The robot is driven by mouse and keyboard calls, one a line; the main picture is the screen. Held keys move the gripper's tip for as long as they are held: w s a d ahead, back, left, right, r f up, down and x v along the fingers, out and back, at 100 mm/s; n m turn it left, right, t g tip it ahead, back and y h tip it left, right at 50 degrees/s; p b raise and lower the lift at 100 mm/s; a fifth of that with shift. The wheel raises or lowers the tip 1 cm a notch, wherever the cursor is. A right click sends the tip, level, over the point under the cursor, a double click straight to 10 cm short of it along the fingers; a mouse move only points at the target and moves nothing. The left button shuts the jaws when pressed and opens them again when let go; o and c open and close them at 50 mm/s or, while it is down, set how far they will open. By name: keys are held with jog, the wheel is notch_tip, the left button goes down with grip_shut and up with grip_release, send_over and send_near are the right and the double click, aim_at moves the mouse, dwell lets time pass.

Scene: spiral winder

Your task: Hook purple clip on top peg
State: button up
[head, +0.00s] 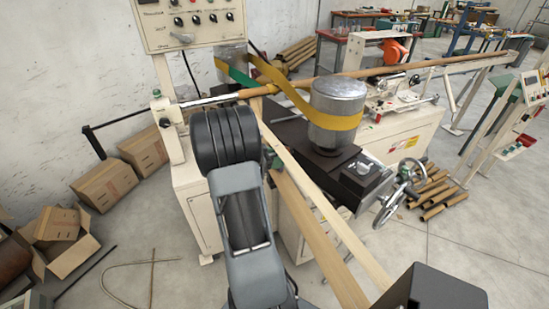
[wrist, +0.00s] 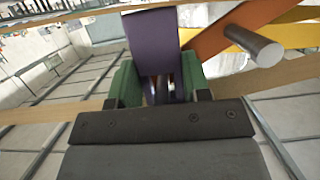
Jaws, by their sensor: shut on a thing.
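My gripper (wrist: 160,90) shows in the wrist view with green pads on both sides of a purple clip (wrist: 152,42). It is shut on the clip, which rises from between the pads as a flat purple band.
The winder's yellow belt (head: 342,121) wraps a metal drum (head: 338,100). A long brown tube (head: 400,70) runs across the machine. Open boxes (head: 62,232) lie on the left floor.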

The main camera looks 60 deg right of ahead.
dwell(0.3)
jog(key=o, duration=1)
jog(key=b+v, duration=0.2)
jog(key=v, duration=1.2)
jog(key=shift+f, duration=0.1)
